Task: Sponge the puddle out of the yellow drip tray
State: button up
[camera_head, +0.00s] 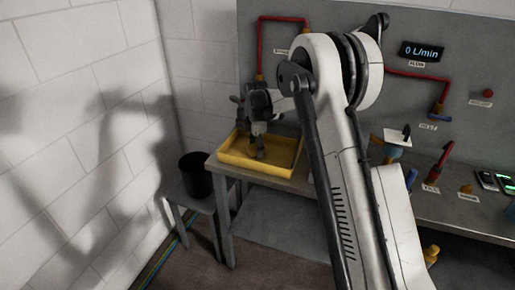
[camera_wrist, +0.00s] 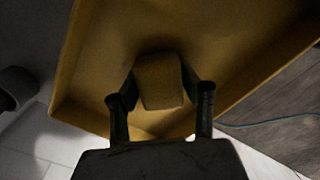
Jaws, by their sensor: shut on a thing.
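The yellow drip tray (camera_head: 229,157) stands on the left end of the bench, and its wall also shows in the wrist view (camera_wrist: 84,119). My gripper (camera_head: 258,143) points down over the tray. In the wrist view my gripper (camera_wrist: 160,92) is shut on a yellow sponge (camera_wrist: 160,88), with one finger on each side. The sponge (camera_head: 257,153) is over or on the tray floor; I cannot tell whether it touches. No puddle can be made out in the dim tray.
A black bucket (camera_head: 195,175) stands on a low stand left of the bench. Red pipes (camera_head: 283,18) and a display (camera_head: 421,52) reading 0 L/min are on the back panel. Several small tools and labels lie on the bench at right. My arm hides the bench middle.

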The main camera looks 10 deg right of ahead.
jog(key=shift+r+p, duration=1.15)
jog(key=shift+r, duration=2.7)
